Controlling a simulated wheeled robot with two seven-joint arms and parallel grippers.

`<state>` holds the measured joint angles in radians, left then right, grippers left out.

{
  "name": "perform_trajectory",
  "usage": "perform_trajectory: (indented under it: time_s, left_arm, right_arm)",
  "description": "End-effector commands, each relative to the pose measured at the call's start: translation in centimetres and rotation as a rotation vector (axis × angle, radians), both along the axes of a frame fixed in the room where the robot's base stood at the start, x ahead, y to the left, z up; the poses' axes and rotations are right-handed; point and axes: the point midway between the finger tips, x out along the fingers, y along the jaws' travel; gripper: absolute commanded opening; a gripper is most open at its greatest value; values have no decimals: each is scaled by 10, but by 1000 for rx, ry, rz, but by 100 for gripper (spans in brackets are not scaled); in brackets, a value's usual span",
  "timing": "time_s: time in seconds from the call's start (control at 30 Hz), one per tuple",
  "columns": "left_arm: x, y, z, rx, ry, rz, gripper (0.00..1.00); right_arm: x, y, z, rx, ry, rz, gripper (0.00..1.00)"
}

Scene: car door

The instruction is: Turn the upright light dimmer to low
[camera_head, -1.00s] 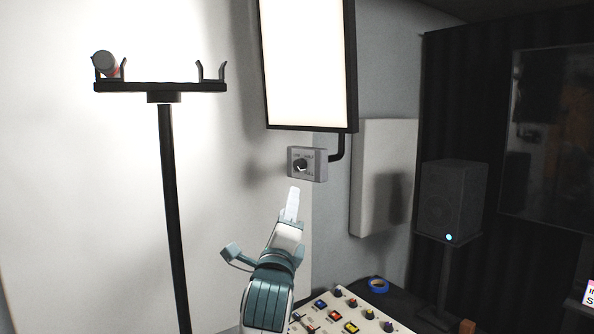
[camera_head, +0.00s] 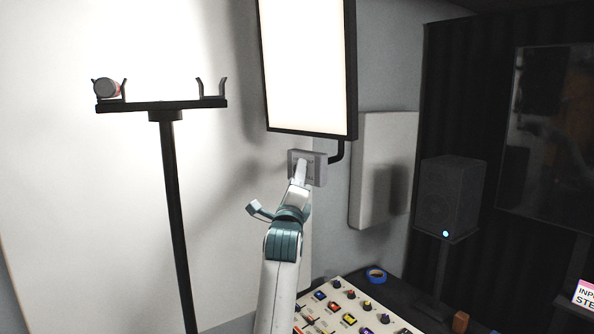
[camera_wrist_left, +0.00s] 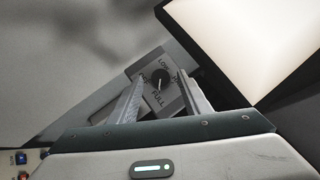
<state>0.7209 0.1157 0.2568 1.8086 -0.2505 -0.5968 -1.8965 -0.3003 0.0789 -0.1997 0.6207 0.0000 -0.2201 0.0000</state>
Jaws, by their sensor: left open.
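The light dimmer is a grey box (camera_head: 319,171) on the wall below a bright light panel. In the left wrist view its round dark knob (camera_wrist_left: 161,80) shows with a white pointer line, which seems to lean toward the FULL label. LOW is printed near the knob's upper side there. My left gripper (camera_head: 300,170) is in front of the box and hides the knob in the head view. In the left wrist view its fingers are apart, one on each side of the knob; I cannot tell whether they touch it. My right gripper is not in view.
The lit panel (camera_head: 308,65) hangs just above the dimmer. A black stand (camera_head: 172,210) with a cradle holding a cylinder (camera_head: 107,88) is to the left. A control panel with colored buttons (camera_head: 349,320) and blue tape (camera_head: 376,275) are below. A speaker (camera_head: 449,195) stands right.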

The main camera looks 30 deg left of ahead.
Motion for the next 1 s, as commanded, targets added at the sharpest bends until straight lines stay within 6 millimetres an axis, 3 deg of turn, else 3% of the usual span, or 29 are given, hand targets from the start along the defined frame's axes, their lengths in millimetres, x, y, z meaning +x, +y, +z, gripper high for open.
perform_trajectory:
  time_s: [0.4,0.6,1.0]
  left_arm:
    - [5,2,2,0,-1,-1,44]
    - [5,2,2,0,-1,-1,3]
    - [5,2,3,-41,5,-1,3]
  right_arm:
    - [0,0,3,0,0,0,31]
    - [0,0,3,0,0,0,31]
    - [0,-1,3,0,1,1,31]
